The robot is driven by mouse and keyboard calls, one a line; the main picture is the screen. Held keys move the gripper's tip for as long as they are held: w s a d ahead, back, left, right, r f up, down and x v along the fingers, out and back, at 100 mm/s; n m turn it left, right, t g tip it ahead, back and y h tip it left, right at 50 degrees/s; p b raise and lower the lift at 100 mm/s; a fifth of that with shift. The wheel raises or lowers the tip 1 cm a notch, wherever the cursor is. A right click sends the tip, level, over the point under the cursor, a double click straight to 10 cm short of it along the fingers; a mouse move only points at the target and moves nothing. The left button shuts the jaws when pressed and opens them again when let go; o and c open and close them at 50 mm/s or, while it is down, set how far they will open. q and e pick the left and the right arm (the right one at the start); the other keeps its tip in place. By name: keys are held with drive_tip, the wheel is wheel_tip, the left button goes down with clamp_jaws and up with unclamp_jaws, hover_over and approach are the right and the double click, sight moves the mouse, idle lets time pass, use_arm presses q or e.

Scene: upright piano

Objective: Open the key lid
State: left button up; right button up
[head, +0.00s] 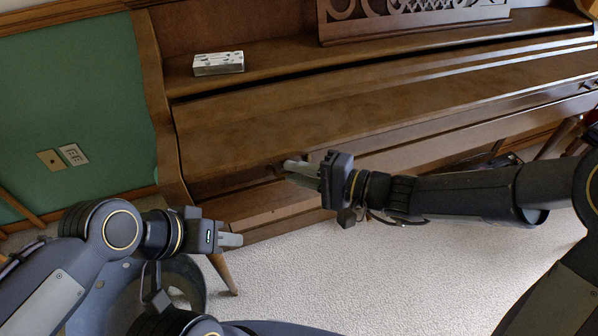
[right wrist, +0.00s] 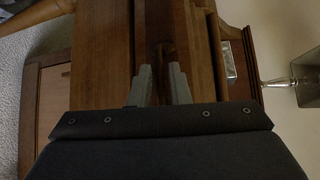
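The brown wooden key lid (head: 360,105) of the upright piano lies shut, its broad panel running across the piano front. My right gripper (head: 291,167) is at the lid's front edge towards the left end. In the right wrist view its two grey fingers (right wrist: 158,70) are apart, with a small brown, knob-like shape (right wrist: 161,53) between or just beyond the tips. Whether the fingers touch it I cannot tell. My left gripper (head: 236,240) is low, in front of the piano's left end, clear of the lid. Its fingers are seen edge-on, so their gap is hidden.
A small white patterned box (head: 218,64) sits on the ledge behind the lid. A carved music stand (head: 415,18) rises at the back. A green panel (head: 70,105) is on the left. Pale carpet (head: 350,280) lies open in front.

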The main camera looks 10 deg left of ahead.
sight(267, 95)
clamp_jaws()
drive_tip(key=shift+w+a+r+p, duration=0.1)
drive_tip(key=shift+w+r+p, duration=0.05)
drive_tip(key=shift+r+p, duration=0.3)
drive_tip(key=w+a+r+h+p, duration=0.1)
drive_tip(key=w+r+p, duration=0.1)
drive_tip(key=p, duration=0.2)
drive_tip(key=w+a+r+m+g+p, duration=0.1)
drive_tip(key=w+a+p, duration=0.1)
drive_tip(key=p, duration=0.3)
drive_tip(key=w+a+r+m+h+p, duration=0.1)
drive_tip(key=w+r+p, duration=0.1)
drive_tip(key=p, duration=0.3)
drive_tip(key=shift+w+a+r+h, duration=0.3)
drive_tip(key=shift+w, duration=0.1)
drive_tip(key=shift+m+g+h, duration=0.4)
drive_tip(key=shift+m+g, duration=0.1)
drive_tip(key=w+a+p, duration=0.1)
drive_tip(key=p, duration=0.1)
drive_tip(key=w+a+p, duration=0.1)
drive_tip(key=w, duration=0.1)
drive_tip(key=shift+w+a+r+p, duration=0.1)
drive_tip(key=shift+w+a+p, duration=0.05)
drive_tip(key=shift+w+p, duration=0.15)
drive_tip(key=w+a, duration=0.2)
drive_tip(key=shift+w, duration=0.35)
drive_tip(key=shift+w+a, duration=0.45)
drive_tip(key=shift+w, duration=0.25)
